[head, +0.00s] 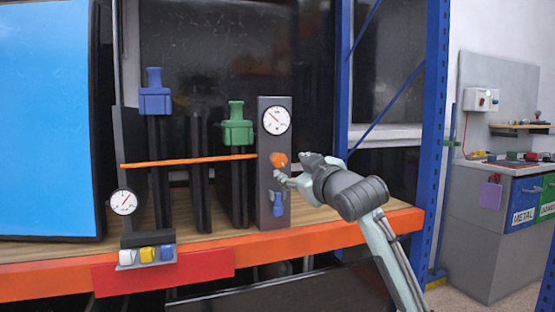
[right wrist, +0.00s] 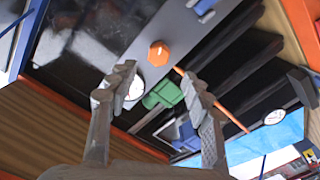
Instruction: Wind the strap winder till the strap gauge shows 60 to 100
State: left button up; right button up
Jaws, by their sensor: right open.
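The orange winder knob (head: 278,160) is on the front of a dark grey post (head: 265,215). It also shows in the right wrist view (right wrist: 158,54). A round white gauge (head: 276,120) sits above it; its needle points up-left and its numbers are too small to read. A taut orange strap (head: 190,160) runs left from the post. My right gripper (head: 292,168) is open and empty just in front of the knob. In the right wrist view its fingers (right wrist: 158,84) are spread, with the knob beyond and between the tips, apparently apart from them. My left gripper is out of view.
A blue handle (head: 278,207) is below the knob. Green (head: 237,128) and blue (head: 155,95) clamps stand left on dark uprights. A second dial (head: 123,202) and coloured buttons (head: 147,254) are lower left. A blue rack upright (head: 431,130) stands right of my right arm.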

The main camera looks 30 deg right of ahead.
aim_at(281, 160)
jog(key=p+x, duration=0.1)
jog(key=x, duration=0.6)
jog(key=shift+w+r, duration=0.15)
jog(key=shift+w, duration=0.2)
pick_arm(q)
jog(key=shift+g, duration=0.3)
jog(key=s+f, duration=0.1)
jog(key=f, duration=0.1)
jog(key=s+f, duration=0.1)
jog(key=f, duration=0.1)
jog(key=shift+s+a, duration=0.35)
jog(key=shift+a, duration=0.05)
pick_arm(e)
grip_shut()
jog(key=m, duration=0.4)
jog(key=shift+d, duration=0.1)
grip_release()
